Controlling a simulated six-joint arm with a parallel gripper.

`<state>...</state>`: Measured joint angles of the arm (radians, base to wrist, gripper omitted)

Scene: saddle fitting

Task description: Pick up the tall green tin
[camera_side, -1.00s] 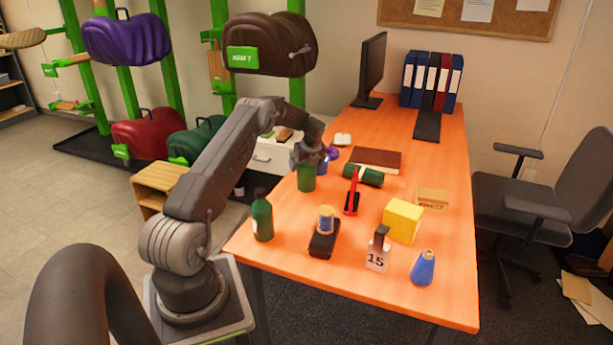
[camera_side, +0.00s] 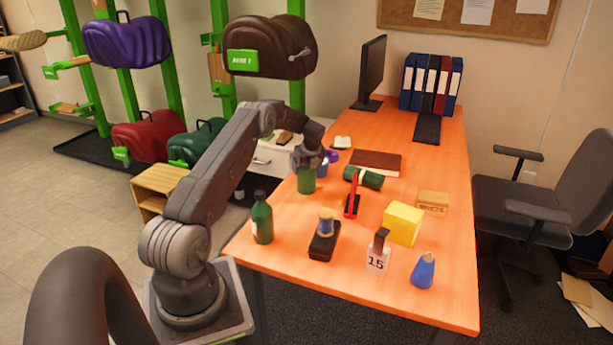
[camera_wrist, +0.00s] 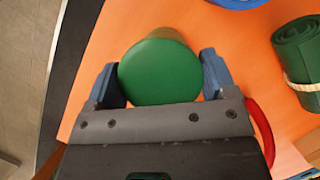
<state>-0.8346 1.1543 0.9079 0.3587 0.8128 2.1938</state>
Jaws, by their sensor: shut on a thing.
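The tall green tin (camera_side: 306,182) stands upright near the left edge of the orange table in the side view. In the wrist view its round green top (camera_wrist: 160,72) sits between the two jaws. My gripper (camera_side: 306,163) is over the tin and shut on it. In the wrist view the fingers of my gripper (camera_wrist: 162,76) touch it on both sides. The tin's base looks to be on the table; I cannot tell whether there is a gap under it.
A green bottle (camera_side: 262,219) stands nearer the front left. A brown book (camera_side: 375,161) lies farther back. The table's left edge is close.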

